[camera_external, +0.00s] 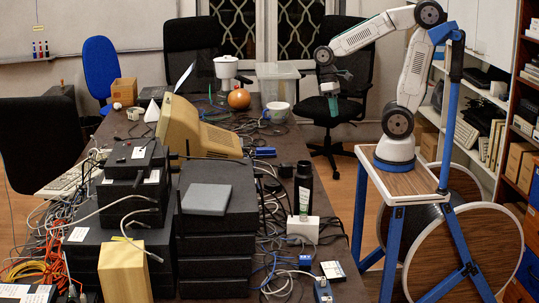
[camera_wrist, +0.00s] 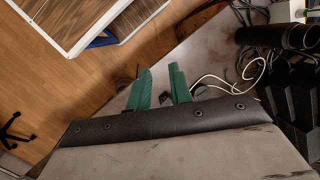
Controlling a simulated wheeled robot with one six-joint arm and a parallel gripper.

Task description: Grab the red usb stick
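I cannot make out the red usb stick for certain in either view. A tiny reddish spot shows on top of the black box stack at the left of the table in the external view, too small to identify. My gripper (camera_external: 338,90) hangs in the air near the table's right edge, in front of a black office chair. In the wrist view its two green fingers (camera_wrist: 160,72) stand apart with nothing between them, above the floor and the table edge.
The cluttered table holds stacked black boxes (camera_external: 217,238), a grey flat box (camera_external: 206,199), a beige monitor (camera_external: 199,130), a black bottle (camera_external: 303,189), an orange pumpkin-like ball (camera_external: 239,98) and many loose cables. A wooden block (camera_external: 124,272) stands at the front left.

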